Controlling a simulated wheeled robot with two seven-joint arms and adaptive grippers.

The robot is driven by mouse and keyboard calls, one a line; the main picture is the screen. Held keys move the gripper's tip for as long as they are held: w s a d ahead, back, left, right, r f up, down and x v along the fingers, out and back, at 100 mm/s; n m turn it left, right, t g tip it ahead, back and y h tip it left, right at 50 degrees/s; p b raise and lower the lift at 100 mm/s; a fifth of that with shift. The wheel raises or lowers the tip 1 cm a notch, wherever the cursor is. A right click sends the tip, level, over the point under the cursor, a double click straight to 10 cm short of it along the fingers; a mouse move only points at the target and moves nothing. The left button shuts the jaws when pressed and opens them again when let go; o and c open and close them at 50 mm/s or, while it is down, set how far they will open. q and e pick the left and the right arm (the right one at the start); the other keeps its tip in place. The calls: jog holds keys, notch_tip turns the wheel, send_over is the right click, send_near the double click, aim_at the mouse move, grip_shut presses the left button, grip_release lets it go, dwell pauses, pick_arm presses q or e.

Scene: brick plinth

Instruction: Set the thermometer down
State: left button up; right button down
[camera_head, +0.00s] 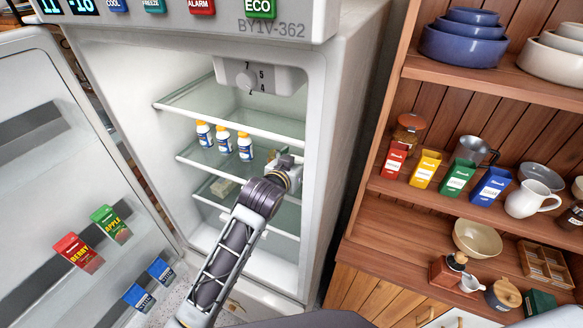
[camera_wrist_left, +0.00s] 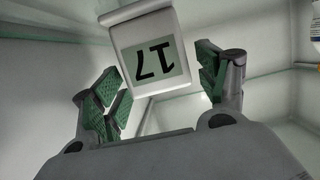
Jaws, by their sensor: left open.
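The thermometer (camera_wrist_left: 152,55) is a white block with a dark "17" on a pale green display, which appears upside down in the left wrist view. It sits between the green-padded fingers of my left gripper (camera_wrist_left: 153,85), which is open. Whether a pad touches it is unclear. In the head view my left gripper (camera_head: 290,168) reaches inside the open fridge, at the right side by the shelves. There I cannot make out the thermometer clearly. My right gripper is not in view.
The fridge has glass shelves (camera_head: 262,123); several white bottles with yellow caps (camera_head: 224,140) stand left of my gripper. A pale block (camera_head: 222,187) lies on a lower shelf. The open door (camera_head: 40,150) holds cartons. A wooden shelf unit (camera_head: 395,225) with kitchenware stands at right.

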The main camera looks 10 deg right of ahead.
aim_at(298, 162)
pick_arm(q)
jog(key=shift+b+v, duration=0.6)
jog(key=shift+v, duration=1.6)
jog(key=b+v, duration=0.1)
jog(key=v, duration=0.6)
jog(key=shift+s+a+r, duration=0.1)
jog(key=shift+s+r, duration=0.05)
jog(key=shift+s, duration=0.15)
